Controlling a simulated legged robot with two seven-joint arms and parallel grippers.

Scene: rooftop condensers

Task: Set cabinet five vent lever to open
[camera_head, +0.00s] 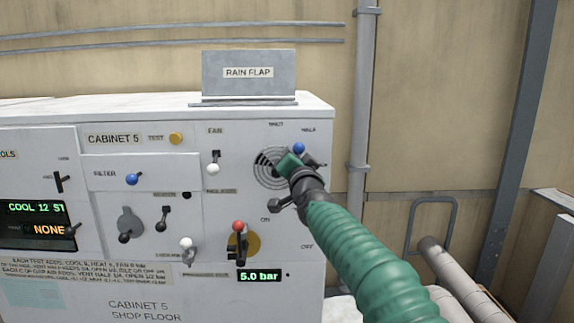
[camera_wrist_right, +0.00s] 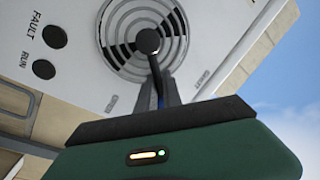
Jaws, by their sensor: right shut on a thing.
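Cabinet five (camera_head: 146,312) is a white panel with a round slotted vent (camera_head: 265,173) at its upper right. The vent lever has a blue knob (camera_head: 299,147), at the vent's upper right near a small label that seems to read HALF. My right gripper (camera_head: 301,160) is shut on the lever by that knob and hides part of the vent. In the right wrist view, the lever's black hub (camera_wrist_right: 148,41) sits at the vent's middle, and its arm runs down between my fingers (camera_wrist_right: 155,95). My left gripper is not in view.
A red-knobbed lever (camera_head: 238,228) on a yellow disc, a white-knobbed fan lever (camera_head: 212,168) and a blue filter knob (camera_head: 132,179) stand close by. A grey rain flap (camera_head: 249,86) rises on top. A vertical pipe (camera_head: 360,110) runs right of the cabinet.

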